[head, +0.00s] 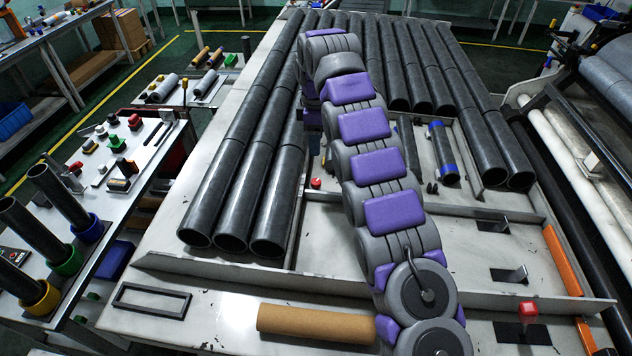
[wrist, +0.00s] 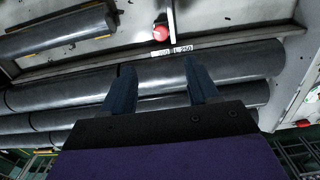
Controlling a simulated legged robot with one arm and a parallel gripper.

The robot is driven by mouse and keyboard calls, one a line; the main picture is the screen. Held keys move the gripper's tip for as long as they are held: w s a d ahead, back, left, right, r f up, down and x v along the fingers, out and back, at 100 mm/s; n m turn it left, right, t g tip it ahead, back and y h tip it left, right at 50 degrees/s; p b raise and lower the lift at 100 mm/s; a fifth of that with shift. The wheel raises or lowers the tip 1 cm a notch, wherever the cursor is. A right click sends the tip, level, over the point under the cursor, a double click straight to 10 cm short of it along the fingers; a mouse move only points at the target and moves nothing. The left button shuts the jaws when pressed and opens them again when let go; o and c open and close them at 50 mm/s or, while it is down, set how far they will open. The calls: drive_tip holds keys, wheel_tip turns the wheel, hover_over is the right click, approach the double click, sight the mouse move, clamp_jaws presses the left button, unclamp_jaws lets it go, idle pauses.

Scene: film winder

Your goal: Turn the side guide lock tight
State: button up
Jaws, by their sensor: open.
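A small red knob (head: 316,183) sits on the pale machine bed, just left of my arm. A red knob (wrist: 160,33) also shows at the top of the wrist view, beside a thin pale upright strip and small number labels (wrist: 172,50). I cannot tell for certain that it is the side guide lock. My gripper (wrist: 160,80) is open and empty, its two dark fingers apart over black pipes. The knob lies beyond the fingertips in that picture, not between them.
Long black pipes (head: 240,160) lie left of my arm, with more pipes (head: 465,110) to its right. A red-topped lever (head: 528,310) stands at the front right. A brown cardboard tube (head: 315,323) lies at the front. A side bench (head: 135,165) holds small parts.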

sight(316, 181)
wheel_tip(316, 181, down, 15)
drive_tip(key=b, duration=0.5)
drive_tip(key=shift+r, duration=0.15)
drive_tip(key=c, duration=1.1)
drive_tip(key=shift+o, duration=0.2)
